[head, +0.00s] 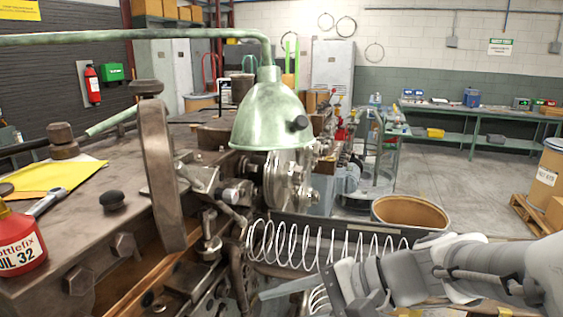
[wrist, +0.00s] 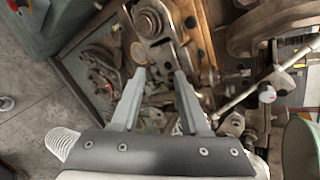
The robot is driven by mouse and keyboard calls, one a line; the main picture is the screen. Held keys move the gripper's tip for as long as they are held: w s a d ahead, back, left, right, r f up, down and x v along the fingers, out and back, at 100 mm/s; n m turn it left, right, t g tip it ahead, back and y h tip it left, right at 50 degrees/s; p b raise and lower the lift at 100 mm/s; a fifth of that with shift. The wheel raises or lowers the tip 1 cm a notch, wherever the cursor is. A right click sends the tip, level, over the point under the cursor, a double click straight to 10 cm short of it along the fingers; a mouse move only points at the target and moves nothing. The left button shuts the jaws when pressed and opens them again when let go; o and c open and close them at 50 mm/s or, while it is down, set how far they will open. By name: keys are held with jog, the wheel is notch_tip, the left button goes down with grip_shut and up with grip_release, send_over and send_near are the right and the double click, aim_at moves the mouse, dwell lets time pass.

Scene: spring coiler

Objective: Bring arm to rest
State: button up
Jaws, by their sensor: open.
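My gripper (wrist: 160,75) is open and empty in the wrist view, its two grey fingers spread above the machinery of the spring coiler. In the head view my arm reaches in from the lower right, and a gripper finger (head: 290,288) shows in front of the coiled spring (head: 300,245). The white wire spring runs sideways from the coiler's head (head: 285,180). I cannot tell whether the finger touches the spring. Part of a spring (wrist: 62,143) also shows at the lower left of the wrist view.
A green lamp (head: 270,110) hangs over the coiler. A brown drum (head: 410,213) stands behind my arm. Open floor (head: 450,175) lies beyond.

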jog(key=s+d+f+n+h, duration=0.3)
jog(key=s+d+n+h, duration=0.2)
jog(key=h, duration=0.1)
jog(key=d+r+n+t+h, duration=0.3)
jog(key=d+h, duration=0.2)
jog(key=d, duration=0.3)
jog(key=shift+d+n+h, duration=0.35)
jog(key=shift+n+h, duration=0.05)
jog(key=shift+s, duration=0.1)
dwell(1.3)
